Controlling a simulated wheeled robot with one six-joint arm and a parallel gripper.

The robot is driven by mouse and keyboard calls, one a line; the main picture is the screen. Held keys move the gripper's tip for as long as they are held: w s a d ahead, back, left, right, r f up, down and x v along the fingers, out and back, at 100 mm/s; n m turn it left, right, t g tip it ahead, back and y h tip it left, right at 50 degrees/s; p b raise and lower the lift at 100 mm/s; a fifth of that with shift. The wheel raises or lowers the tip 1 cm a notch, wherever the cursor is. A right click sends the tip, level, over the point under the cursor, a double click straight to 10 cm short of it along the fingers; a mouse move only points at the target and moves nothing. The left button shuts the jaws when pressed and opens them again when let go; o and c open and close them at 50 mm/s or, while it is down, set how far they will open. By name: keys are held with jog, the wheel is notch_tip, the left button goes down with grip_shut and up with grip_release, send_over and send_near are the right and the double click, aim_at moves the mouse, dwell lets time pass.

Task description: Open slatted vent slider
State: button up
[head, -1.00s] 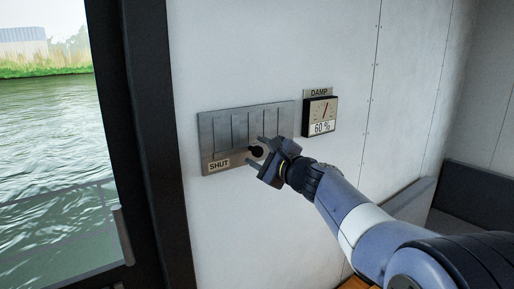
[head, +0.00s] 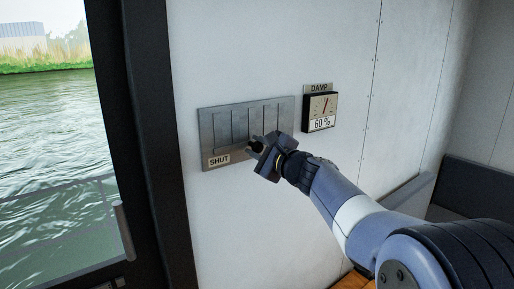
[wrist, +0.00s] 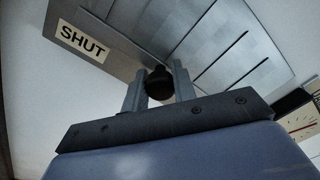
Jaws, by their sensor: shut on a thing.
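The slatted vent (head: 222,128) is a grey metal plate with several vertical slats, fixed flat on the white wall in the head view. It also shows across the top of the wrist view (wrist: 205,45). A "SHUT" label (head: 219,160) is at its lower left and reads clearly in the wrist view (wrist: 82,40). A round black knob (wrist: 159,82) stands out from the plate's lower part, right of the label. My gripper (head: 255,145) is at the vent's lower edge, shut on the knob, with one finger on each side of it. The fingers partly hide the knob in the head view.
A damp gauge (head: 320,110) reading 60 % hangs on the wall just right of the vent. A dark window frame (head: 160,150) stands to the left, with water outside. The wall below the vent is clear. A grey bench (head: 470,190) is at the far right.

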grip_shut()
jog(key=shift+w+d+b, duration=0.3)
jog(key=shift+w+d, duration=0.3)
jog(key=shift+d, duration=0.25)
jog(key=o, duration=1)
grip_release()
jog(key=b+v, duration=0.3)
jog(key=v, duration=0.7)
jog(key=shift+s+d, duration=0.25)
jog(key=shift+s, duration=0.1)
